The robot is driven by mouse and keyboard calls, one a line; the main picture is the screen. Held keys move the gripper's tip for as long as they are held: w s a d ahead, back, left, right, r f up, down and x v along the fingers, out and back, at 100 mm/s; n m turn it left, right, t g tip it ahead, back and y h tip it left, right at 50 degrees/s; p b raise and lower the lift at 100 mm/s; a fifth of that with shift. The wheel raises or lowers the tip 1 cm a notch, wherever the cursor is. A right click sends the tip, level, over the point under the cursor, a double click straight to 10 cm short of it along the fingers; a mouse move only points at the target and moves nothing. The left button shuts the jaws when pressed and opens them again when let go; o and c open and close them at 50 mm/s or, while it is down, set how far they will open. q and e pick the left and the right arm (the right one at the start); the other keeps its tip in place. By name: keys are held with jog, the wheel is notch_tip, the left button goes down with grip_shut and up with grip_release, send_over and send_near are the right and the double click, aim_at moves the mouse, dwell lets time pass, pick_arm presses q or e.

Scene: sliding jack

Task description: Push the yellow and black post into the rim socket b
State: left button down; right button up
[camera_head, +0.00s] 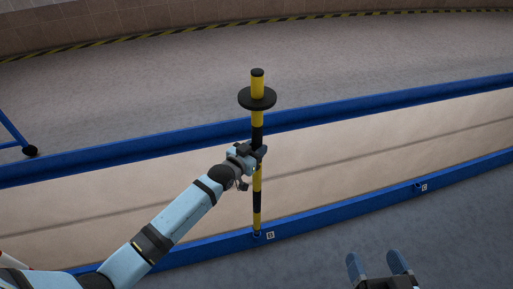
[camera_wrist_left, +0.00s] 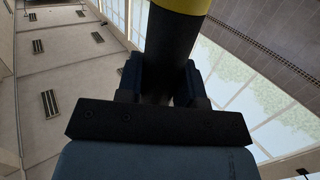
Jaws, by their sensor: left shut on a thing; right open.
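The yellow and black post (camera_head: 257,185) stands roughly upright in the head view, with a black disc (camera_head: 257,98) near its top. My left gripper (camera_head: 258,151) is shut on the post at about mid-height. The left wrist view shows the post (camera_wrist_left: 172,50) between the left gripper's fingers (camera_wrist_left: 160,82). The post's lower end is at the near blue rim, at the socket (camera_head: 256,234) beside the label B (camera_head: 270,236). I cannot tell how deep the tip sits in it. My right gripper (camera_head: 379,262) is open and empty at the bottom, right of the post.
The near blue rim (camera_head: 340,212) and far blue rim (camera_head: 380,104) border a pale bed (camera_head: 350,160). A label C (camera_head: 424,187) marks another socket to the right. A blue frame with a black foot (camera_head: 30,151) stands at the left. Grey floor lies beyond the far rim.

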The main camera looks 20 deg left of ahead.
pick_arm(q)
notch_tip(320, 180, down, 6)
jog(key=b, duration=0.3)
jog(key=shift+f, duration=0.2)
pick_arm(e)
jog(key=shift+f, duration=1.75)
dwell(0.5)
pick_arm(q)
jog(key=c, duration=0.7)
grip_release()
jog(key=shift+f, duration=0.15)
pick_arm(e)
notch_tip(320, 180, up, 5)
jog(key=a+t+y, duration=0.1)
pick_arm(q)
jog(key=p+v, duration=0.3)
jog(key=v, duration=1)
jog(key=shift+s+a, duration=0.1)
jog(key=shift+s, duration=0.25)
pick_arm(e)
notch_tip(320, 180, down, 7)
jog(key=s+d+g+h, duration=0.1)
jog(key=d+g+h, duration=0.1)
jog(key=d+g, duration=0.1)
jog(key=shift+s+f, duration=0.15)
